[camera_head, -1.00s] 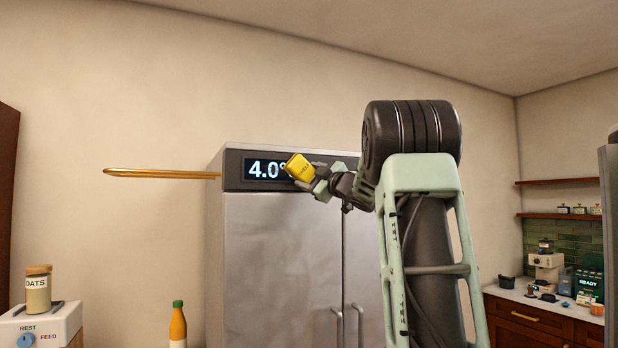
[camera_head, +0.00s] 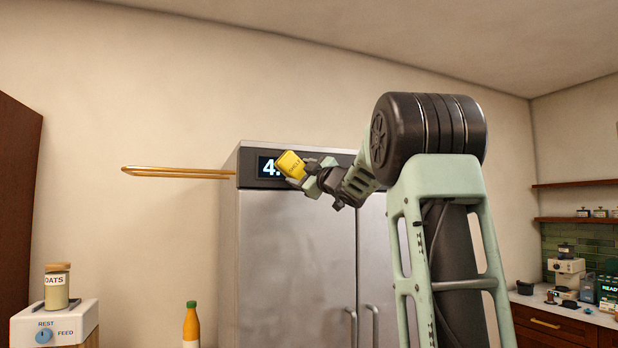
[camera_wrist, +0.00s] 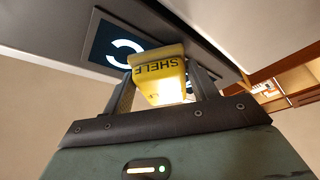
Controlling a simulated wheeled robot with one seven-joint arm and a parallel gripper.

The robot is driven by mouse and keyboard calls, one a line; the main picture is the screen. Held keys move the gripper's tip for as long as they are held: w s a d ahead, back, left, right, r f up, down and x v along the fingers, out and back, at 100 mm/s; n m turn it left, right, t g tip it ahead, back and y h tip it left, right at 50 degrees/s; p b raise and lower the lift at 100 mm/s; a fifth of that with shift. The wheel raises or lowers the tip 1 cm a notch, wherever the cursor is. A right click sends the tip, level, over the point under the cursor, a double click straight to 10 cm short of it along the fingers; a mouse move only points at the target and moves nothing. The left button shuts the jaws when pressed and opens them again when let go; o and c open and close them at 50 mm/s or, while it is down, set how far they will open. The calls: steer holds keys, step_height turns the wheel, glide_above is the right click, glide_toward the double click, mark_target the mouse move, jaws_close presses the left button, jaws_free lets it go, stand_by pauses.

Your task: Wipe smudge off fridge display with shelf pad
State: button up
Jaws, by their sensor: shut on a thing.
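My gripper (camera_head: 307,176) is shut on the yellow shelf pad (camera_head: 289,164), held up in front of the fridge's dark display (camera_head: 264,167). The pad hides most of the display in the head view, leaving a "4" at the left. In the wrist view the pad (camera_wrist: 158,72), lettered "SHELF", sits between the two fingers, with the display (camera_wrist: 108,46) just behind it and part of a white digit showing. I cannot tell whether the pad touches the display. No smudge can be made out. The steel fridge (camera_head: 290,260) has two closed doors.
A golden rail (camera_head: 175,172) juts out left of the fridge top. An orange bottle (camera_head: 191,325) and an oats jar (camera_head: 57,286) on a white feeder box (camera_head: 50,327) stand at lower left. A counter (camera_head: 560,312) with a coffee machine is at right.

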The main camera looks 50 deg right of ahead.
mark_target(287, 171)
steer(key=shift+w+a+b, duration=0.4)
steer(key=shift+w+a, duration=0.15)
steer(key=shift+a, duration=0.35)
steer(key=shift+w+a+b, duration=0.4)
steer(key=shift+w+a, duration=0.15)
steer(key=shift+a, duration=0.35)
steer(key=shift+s, duration=0.1)
steer(key=shift+s+a+b, duration=0.2)
steer(key=shift+s+a, duration=0.3)
steer(key=shift+s, duration=0.35)
steer(key=shift+s+a+b, duration=0.25)
steer(key=shift+s+a, duration=0.3)
steer(key=shift+s, duration=0.25)
steer(key=shift+s+a+b, duration=0.2)
steer(key=shift+s+a, duration=0.3)
steer(key=shift+s, duration=0.35)
steer(key=shift+s, duration=0.1)
steer(key=shift+s+a, duration=0.4)
steer(key=shift+s, duration=0.2)
steer(key=shift+s+a, duration=0.35)
steer(key=shift+s, duration=0.2)
